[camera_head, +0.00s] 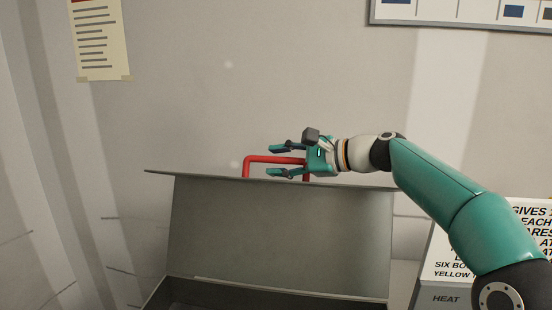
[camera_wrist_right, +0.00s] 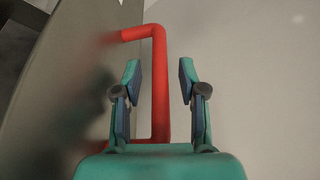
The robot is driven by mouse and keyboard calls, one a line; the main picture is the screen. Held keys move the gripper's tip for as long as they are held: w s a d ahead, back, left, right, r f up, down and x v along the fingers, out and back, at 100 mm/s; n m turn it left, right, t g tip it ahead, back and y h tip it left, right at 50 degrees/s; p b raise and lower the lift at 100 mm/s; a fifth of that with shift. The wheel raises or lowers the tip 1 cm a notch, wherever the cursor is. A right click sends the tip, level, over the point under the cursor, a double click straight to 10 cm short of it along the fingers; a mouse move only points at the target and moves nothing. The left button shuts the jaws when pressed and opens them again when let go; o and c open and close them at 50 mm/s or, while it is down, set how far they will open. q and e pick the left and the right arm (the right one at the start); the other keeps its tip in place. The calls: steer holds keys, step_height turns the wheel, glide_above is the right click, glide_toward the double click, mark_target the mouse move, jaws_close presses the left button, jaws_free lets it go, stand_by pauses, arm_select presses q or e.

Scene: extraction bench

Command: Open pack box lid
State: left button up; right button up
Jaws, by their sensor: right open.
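The pack box lid (camera_head: 285,235) stands raised at a steep angle over the grey pack box (camera_head: 215,297), whose inside partly shows at the bottom of the head view. A red handle (camera_head: 246,165) sticks up behind the lid's top edge. My right gripper (camera_head: 270,160) is open at the handle, just above the lid edge. In the right wrist view the red handle (camera_wrist_right: 160,85) runs between the two open fingers (camera_wrist_right: 158,75), with gaps on both sides. The lid face (camera_wrist_right: 60,90) lies to the left there. My left gripper is not in view.
A white sign (camera_head: 470,245) with black text stands right of the box, below my right arm. A paper note (camera_head: 98,40) and a framed board (camera_head: 460,12) hang on the wall behind. The space left of the lid is clear.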

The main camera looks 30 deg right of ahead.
steer(key=shift+w+a, duration=0.15)
steer(key=shift+w, duration=0.05)
jaws_close()
stand_by(0.3)
steer(key=shift+n+t, duration=0.5)
steer(key=shift+n, duration=0.4)
steer(key=s+a+b, duration=0.1)
steer(key=b, duration=0.1)
steer(key=s+a+b, duration=0.1)
steer(key=s+b, duration=0.1)
steer(key=s+a+b, duration=0.1)
steer(key=b, duration=0.1)
steer(key=shift+s+a+r, duration=0.2)
steer(key=shift+s+r, duration=0.05)
steer(key=shift+s+a+r, duration=0.2)
steer(key=shift+s+a, duration=0.05)
steer(key=shift+s, duration=0.05)
